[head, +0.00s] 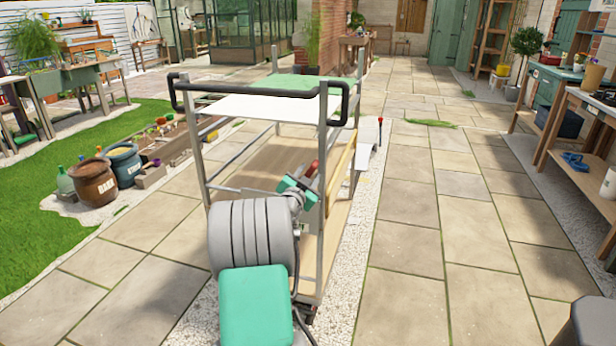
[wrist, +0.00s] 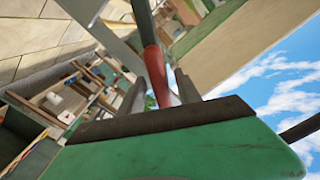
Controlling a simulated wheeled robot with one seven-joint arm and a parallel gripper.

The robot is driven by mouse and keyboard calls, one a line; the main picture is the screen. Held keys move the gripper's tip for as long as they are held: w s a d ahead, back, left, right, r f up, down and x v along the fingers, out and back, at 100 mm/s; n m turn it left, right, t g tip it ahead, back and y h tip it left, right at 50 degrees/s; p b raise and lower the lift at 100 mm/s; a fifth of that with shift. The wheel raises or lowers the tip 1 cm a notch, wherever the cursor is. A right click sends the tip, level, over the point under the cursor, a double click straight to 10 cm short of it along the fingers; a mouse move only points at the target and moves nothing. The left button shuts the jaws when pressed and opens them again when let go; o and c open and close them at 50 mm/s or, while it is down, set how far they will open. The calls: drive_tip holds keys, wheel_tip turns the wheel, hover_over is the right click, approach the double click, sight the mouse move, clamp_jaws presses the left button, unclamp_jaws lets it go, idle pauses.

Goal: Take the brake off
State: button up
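The cart (head: 211,160) is a grey metal frame with a black push handle, a white top panel and wooden shelves. A lever with a red grip (head: 313,169) shows at its near right post; I take it to be the brake lever. My gripper (head: 303,180), a green hand, is right at this lever, inside the cart's frame line. In the wrist view the red part (wrist: 155,72) runs between my two grey fingers (wrist: 160,88), with a gap seen beside it. The fingers look open around it. The lever's lower end is hidden behind my palm.
A white ramp-like piece (head: 367,148) and a red-topped post (head: 380,122) stand beyond the cart's right side. A brown barrel (head: 93,183) and a blue barrel (head: 123,165) stand left. Paving on the right is open up to a workbench (head: 585,105).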

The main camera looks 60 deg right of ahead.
drive_tip(key=shift+c, duration=0.3)
clamp_jaws()
idle(1.1)
